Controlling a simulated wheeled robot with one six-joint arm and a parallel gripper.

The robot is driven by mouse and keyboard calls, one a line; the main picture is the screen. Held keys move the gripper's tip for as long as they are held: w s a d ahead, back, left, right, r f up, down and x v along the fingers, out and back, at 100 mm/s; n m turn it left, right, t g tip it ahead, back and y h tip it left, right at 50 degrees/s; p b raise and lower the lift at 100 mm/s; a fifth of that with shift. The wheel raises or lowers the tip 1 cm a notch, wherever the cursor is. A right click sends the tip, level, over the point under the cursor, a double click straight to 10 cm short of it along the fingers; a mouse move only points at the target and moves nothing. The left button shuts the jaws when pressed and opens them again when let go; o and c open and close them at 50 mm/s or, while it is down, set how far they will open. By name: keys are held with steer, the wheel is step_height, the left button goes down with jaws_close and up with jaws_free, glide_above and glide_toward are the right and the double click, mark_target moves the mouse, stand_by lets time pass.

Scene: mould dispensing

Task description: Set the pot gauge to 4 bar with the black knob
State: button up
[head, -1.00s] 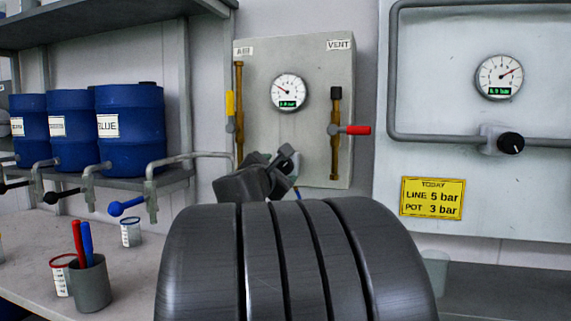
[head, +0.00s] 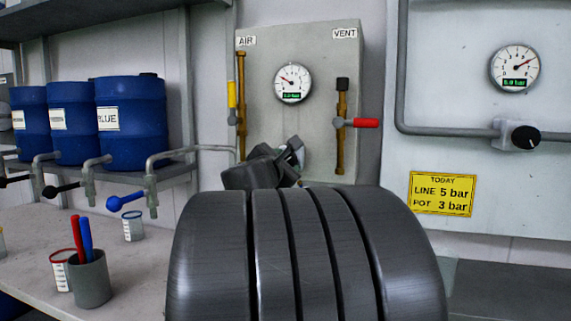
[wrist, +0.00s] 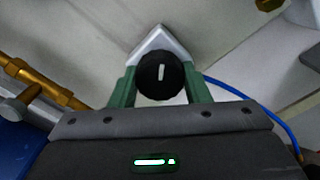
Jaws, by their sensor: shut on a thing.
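The pot gauge (head: 293,82) is a round white dial on the grey panel between the AIR and VENT valves. Its needle points to the upper left; its small green readout looks like about 3 bar but is too blurred to be sure. The black knob (wrist: 160,76) with a white mark sits on a pale bracket in the wrist view, its mark almost upright. My gripper (wrist: 160,90) has its green fingers on both sides of the knob, shut on it. In the head view my gripper (head: 291,158) is below the gauge and hides the knob.
A yellow sign (head: 442,194) reads line 5 bar, pot 3 bar. A second gauge (head: 515,67) and another black knob (head: 525,137) are on the right panel. The red VENT handle (head: 363,123) sticks out near my gripper. A blue hose (wrist: 270,115) runs beside it.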

steer(key=shift+f, duration=0.15)
steer(key=m+b, duration=0.2)
steer(key=b, duration=0.1)
steer(key=shift+f, duration=0.15)
steer(key=m+b, duration=0.2)
steer(key=shift+m+b, duration=0.4)
steer(key=m+b, duration=0.4)
steer(key=shift+r+m, duration=0.2)
steer(key=shift+m, duration=0.1)
steer(key=shift+r, duration=0.1)
steer(key=o, duration=1)
steer(key=shift+s, duration=0.1)
